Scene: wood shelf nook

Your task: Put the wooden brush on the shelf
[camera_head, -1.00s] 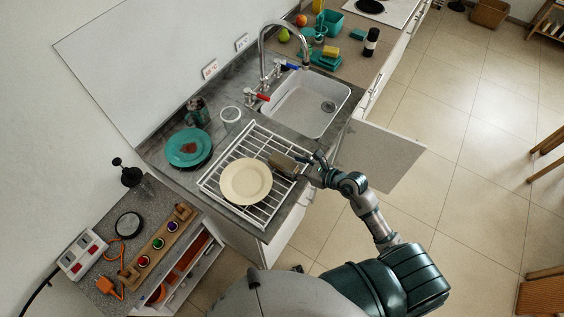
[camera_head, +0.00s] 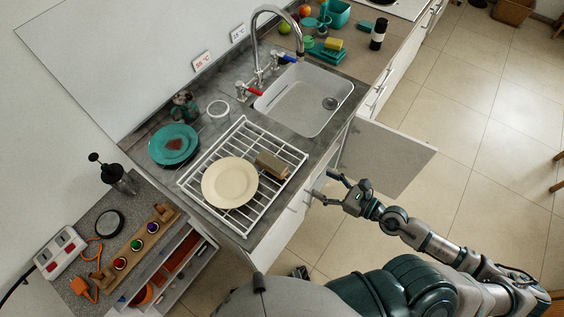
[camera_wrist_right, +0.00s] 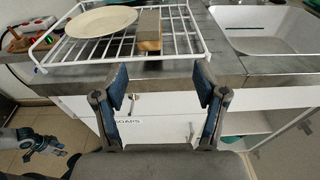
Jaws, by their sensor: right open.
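The wooden brush (camera_head: 272,165), a block of wood with a grey layer, lies on the white wire rack (camera_head: 243,222) beside the cream plate (camera_head: 229,183). In the right wrist view the brush (camera_wrist_right: 149,31) is ahead of the fingers, on the rack. My right gripper (camera_head: 323,188) is open and empty, off the counter's front edge and apart from the brush. Its two spread fingers (camera_wrist_right: 161,85) show in the wrist view with a clear gap.
The sink (camera_head: 305,99) and tall faucet (camera_head: 258,45) stand beyond the rack. An open cabinet door (camera_head: 390,158) sticks out near my right gripper. A teal plate (camera_head: 172,145) is left of the rack. Open floor (camera_head: 460,130) lies to the right.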

